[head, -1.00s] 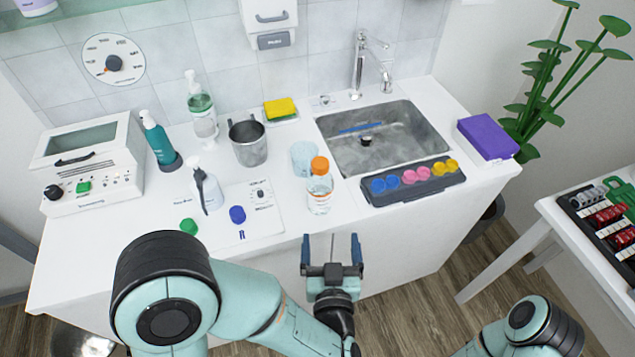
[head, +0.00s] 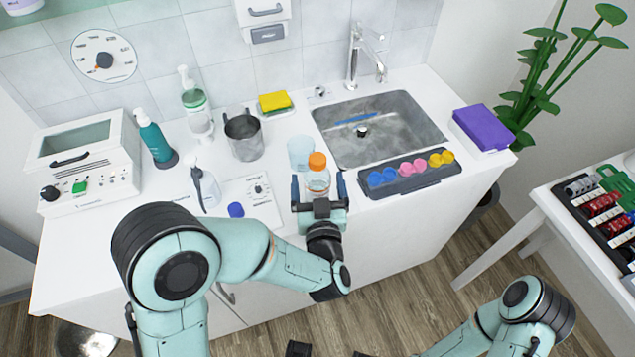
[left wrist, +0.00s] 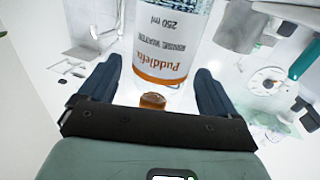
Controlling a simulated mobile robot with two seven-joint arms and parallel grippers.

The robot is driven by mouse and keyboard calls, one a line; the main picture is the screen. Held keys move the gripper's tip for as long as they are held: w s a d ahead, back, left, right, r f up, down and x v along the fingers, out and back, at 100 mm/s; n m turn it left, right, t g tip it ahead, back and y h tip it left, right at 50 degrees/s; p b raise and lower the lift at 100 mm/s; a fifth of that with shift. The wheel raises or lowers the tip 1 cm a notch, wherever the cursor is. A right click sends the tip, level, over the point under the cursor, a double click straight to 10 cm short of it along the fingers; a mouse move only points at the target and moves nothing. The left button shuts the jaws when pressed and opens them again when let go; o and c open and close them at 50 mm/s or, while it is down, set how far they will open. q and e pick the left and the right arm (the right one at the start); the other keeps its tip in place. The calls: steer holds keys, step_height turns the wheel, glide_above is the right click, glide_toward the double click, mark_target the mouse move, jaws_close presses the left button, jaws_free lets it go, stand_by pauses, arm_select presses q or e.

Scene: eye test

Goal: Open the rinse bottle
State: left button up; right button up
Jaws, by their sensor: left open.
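The rinse bottle (head: 318,181) is a small clear bottle with an orange cap (head: 317,160) and a white and orange label. It stands upright on the white counter (head: 385,208) in front of the sink. My left gripper (head: 319,184) is open, with one blue finger on each side of the bottle in the head view. In the left wrist view the bottle (left wrist: 172,38) appears upside down between the spread fingers, with gaps visible beside it. Its orange cap (left wrist: 152,101) is close to the palm. Of my right arm only links show clearly.
A pale blue cup (head: 300,152) stands just behind the bottle. A dark tray (head: 412,180) with coloured pots lies to its right, before the sink (head: 405,110). A metal jug (head: 244,138), a white spray bottle (head: 205,187) and a blue cap (head: 236,210) are to the left.

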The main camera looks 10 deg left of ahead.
arm_select(q)
steer(key=shift+x, duration=1)
steer(key=shift+c, duration=0.3)
steer(key=c, duration=1.1)
steer(key=shift+r, duration=0.1)
step_height(320, 180, up, 20)
steer(key=p, duration=0.4)
